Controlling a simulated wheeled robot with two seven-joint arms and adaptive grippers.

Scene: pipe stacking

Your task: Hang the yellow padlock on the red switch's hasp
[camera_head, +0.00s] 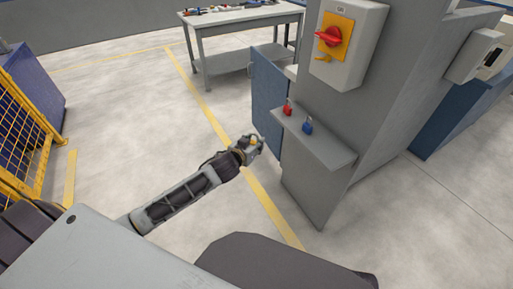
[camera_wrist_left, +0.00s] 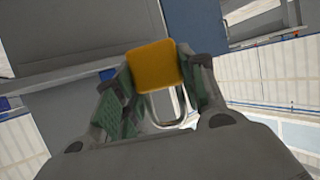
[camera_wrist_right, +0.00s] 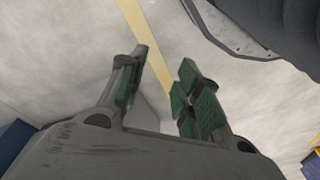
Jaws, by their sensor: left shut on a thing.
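My left gripper (camera_head: 252,146) is shut on the yellow padlock (camera_wrist_left: 155,67), holding it in the air left of the grey shelf. In the left wrist view the padlock's body sits between the fingers and its shackle points down in the picture, toward the palm. Only a small yellow bit of it shows in the head view. The red switch (camera_head: 328,37) is on a yellow plate on a grey box, up and right of the gripper. A yellow hasp (camera_head: 323,58) juts out below the knob. My right gripper (camera_wrist_right: 160,85) is open and empty; it is out of the head view.
A red padlock (camera_head: 287,110) and a blue padlock (camera_head: 307,127) stand on the grey shelf (camera_head: 325,148) below the switch box. A blue door panel (camera_head: 268,95) stands left of the shelf. A workbench (camera_head: 240,16) with tools is behind. The floor left of the gripper is clear.

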